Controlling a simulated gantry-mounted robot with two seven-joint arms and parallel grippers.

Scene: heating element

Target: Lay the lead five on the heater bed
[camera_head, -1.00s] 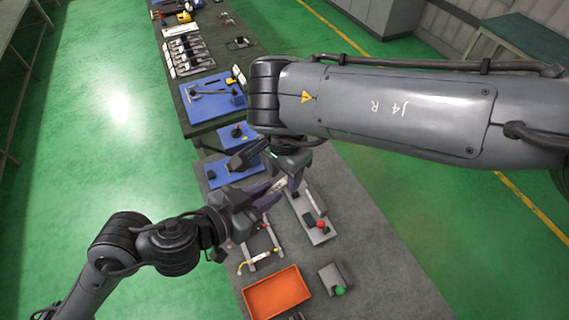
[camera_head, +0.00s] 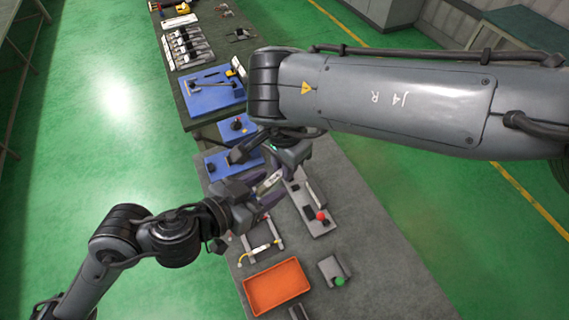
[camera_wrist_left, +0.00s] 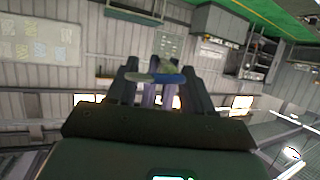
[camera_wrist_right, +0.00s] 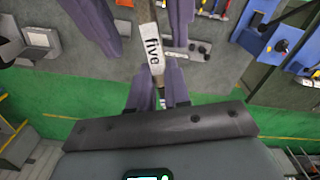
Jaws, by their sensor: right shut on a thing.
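The lead five shows its white tag marked "five" (camera_wrist_right: 155,50) in the right wrist view. My right gripper (camera_wrist_right: 160,88) is shut on the lead. In the head view the right gripper (camera_head: 282,172) is above the bench, with the pale tag (camera_head: 272,180) just beyond it. My left gripper (camera_head: 264,192) is close beside it, open, with its fingers around the lead's tag but no clear grip on it. A blue and white piece (camera_wrist_left: 160,78) crosses between fingers in the left wrist view. Which fixture is the heater bed I cannot tell for sure; the arms cover part of the bench.
A pale-railed frame (camera_head: 262,240) with a yellow-ended wire is below the grippers. A grey fixture with a red knob (camera_head: 320,215) lies right of it. An orange tray (camera_head: 275,287) and a block with a green button (camera_head: 339,281) stand nearer. Blue boards (camera_head: 215,95) lie behind.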

